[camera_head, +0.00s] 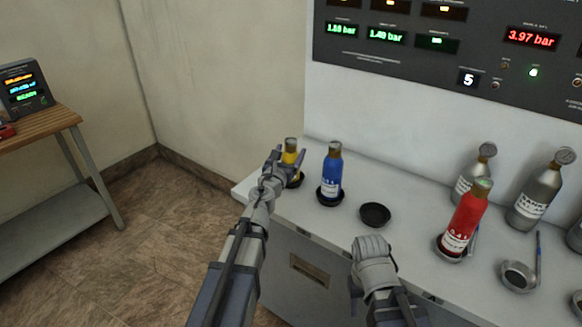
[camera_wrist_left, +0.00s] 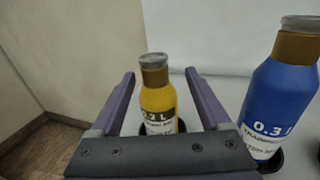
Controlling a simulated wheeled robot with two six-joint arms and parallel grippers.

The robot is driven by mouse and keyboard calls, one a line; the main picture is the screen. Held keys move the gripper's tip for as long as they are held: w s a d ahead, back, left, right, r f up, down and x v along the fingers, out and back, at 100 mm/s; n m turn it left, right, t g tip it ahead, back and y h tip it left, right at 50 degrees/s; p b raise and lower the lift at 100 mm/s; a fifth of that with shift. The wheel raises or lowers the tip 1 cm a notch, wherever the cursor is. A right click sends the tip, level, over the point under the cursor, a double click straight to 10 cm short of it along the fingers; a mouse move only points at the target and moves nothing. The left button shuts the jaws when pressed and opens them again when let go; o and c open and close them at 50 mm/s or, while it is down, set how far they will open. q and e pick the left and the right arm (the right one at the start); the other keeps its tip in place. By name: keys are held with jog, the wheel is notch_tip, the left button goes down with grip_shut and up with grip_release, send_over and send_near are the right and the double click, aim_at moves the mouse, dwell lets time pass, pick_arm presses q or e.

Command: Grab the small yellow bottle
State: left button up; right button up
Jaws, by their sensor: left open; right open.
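The small yellow bottle (camera_head: 290,153) stands upright at the left end of the counter, partly hidden behind my left gripper (camera_head: 285,165). In the left wrist view the yellow bottle (camera_wrist_left: 158,100), labelled 0.2 L, stands between the two purple fingers of my left gripper (camera_wrist_left: 158,82). The fingers are open, with a visible gap on each side of the bottle. My right gripper (camera_head: 368,250) is in front of the counter's front edge, apart from the bottles and empty.
A blue bottle (camera_head: 331,172) stands close to the right of the yellow one, also in the left wrist view (camera_wrist_left: 275,105). An empty black holder (camera_head: 375,214), a red bottle (camera_head: 467,220) and grey cylinders (camera_head: 540,190) are further right. The wall is behind.

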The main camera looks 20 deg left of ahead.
pick_arm(q)
jog(key=shift+w+a, duration=0.15)
jog(key=shift+w, duration=1.65)
jog(key=shift+w+a, duration=0.1)
jog(key=shift+w, duration=1.65)
jog(key=shift+s, duration=0.1)
grip_shut()
